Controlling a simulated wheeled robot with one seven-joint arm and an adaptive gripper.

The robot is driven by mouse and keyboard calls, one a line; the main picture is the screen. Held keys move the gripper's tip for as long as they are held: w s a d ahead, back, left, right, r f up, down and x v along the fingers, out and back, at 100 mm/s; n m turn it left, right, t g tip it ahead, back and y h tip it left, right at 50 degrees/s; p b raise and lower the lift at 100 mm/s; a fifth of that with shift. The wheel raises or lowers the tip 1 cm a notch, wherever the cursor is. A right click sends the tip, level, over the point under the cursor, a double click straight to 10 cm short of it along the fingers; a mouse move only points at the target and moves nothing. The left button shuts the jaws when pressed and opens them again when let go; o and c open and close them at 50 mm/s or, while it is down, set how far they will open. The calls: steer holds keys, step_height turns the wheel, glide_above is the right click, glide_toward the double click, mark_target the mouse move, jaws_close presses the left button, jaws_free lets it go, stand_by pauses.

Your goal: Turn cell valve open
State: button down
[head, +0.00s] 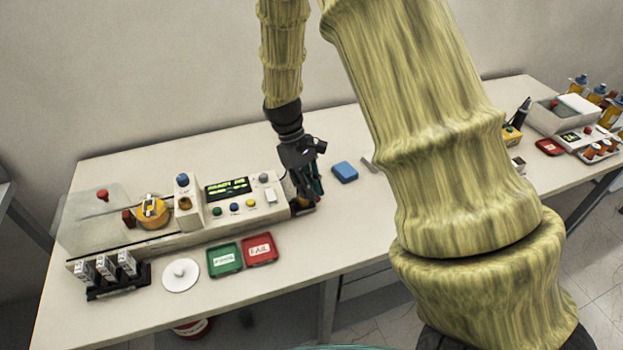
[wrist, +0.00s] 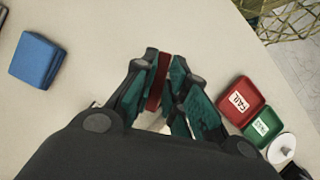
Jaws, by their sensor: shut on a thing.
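My gripper (head: 312,190) reaches down at the right end of the white console (head: 232,202) on the table. In the wrist view its teal-padded fingers (wrist: 158,85) are shut on a narrow red handle (wrist: 157,82), which looks like the cell valve's handle. The fingers and palm hide most of the handle and whatever it is mounted on. How far the valve is turned cannot be told. The console's lit green display (head: 228,188) is too small to read surely.
A blue block (head: 345,172) lies right of my gripper. The green tray (head: 224,260) and red FAIL tray (head: 260,249) lie in front of the console. A round white lidded dish (head: 180,275) is farther left. The table's front middle is clear.

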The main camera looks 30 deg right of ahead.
steer(key=m+y+p, duration=0.1)
steer(key=m, duration=0.1)
steer(key=a+m+y+p, duration=0.1)
steer(key=m, duration=0.2)
steer(key=shift+w+r, duration=0.15)
steer(key=shift+m, duration=0.4)
steer(key=shift+a, duration=0.1)
steer(key=c, duration=1.4)
jaws_free()
steer(key=shift+c, duration=0.2)
steer(key=v, duration=1.1)
steer(key=shift+d+r, duration=0.25)
steer(key=shift+r, duration=0.1)
